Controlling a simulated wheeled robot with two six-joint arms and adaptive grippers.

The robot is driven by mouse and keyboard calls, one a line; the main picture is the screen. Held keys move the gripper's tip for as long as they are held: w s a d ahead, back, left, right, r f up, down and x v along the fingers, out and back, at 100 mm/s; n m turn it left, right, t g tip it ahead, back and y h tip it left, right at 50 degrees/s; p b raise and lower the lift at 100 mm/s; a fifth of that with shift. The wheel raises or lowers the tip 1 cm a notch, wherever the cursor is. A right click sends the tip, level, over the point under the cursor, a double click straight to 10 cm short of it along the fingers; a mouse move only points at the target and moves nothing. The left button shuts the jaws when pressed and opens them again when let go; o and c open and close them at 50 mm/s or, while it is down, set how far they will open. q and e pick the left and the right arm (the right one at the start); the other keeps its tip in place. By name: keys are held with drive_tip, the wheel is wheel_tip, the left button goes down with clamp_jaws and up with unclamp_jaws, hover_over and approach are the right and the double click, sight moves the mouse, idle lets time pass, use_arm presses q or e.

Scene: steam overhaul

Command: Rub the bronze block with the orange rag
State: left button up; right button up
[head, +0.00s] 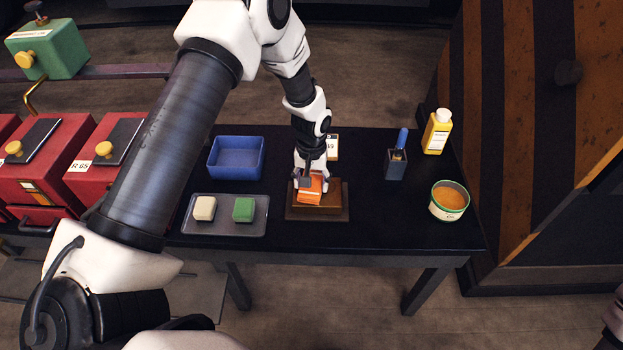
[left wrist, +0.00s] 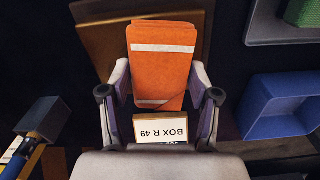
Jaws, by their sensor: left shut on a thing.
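My left gripper (head: 309,181) comes down over the black table and is shut on the folded orange rag (head: 309,190). In the left wrist view the rag (left wrist: 161,65), with pale stripes, sits between the two fingers (left wrist: 160,95). The bronze block (head: 331,194) lies flat on a brown base, directly under and around the rag. The rag covers its left part; whether they touch is hard to tell. The block (left wrist: 103,48) also shows behind the rag in the left wrist view. My right gripper is out of sight.
A grey tray (head: 224,228) with a cream and a green block is left of the bronze block. A blue bin (head: 236,173) stands behind it. A "BOX R 49" label (left wrist: 160,128) is behind.

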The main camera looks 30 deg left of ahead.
use_arm(q)
drive_tip(key=shift+s+a+r+p, duration=0.15)
drive_tip(key=shift+r+p, duration=0.25)
drive_tip(key=shift+r, duration=0.2)
drive_tip(key=shift+w+a+r+p, duration=0.15)
drive_tip(key=shift+r+p, duration=0.2)
drive_tip(key=shift+r, duration=0.2)
drive_tip(key=shift+s+d+r+p, duration=0.1)
drive_tip(key=shift+d+r+p, duration=0.15)
drive_tip(key=shift+r+p, duration=0.75)
wheel_tip(320, 180, up, 2)
drive_tip(key=shift+a+r+p, duration=0.15)
drive_tip(key=shift+p, duration=0.75)
drive_tip(key=shift+r+p, duration=0.55)
drive_tip(key=shift+r, duration=0.15)
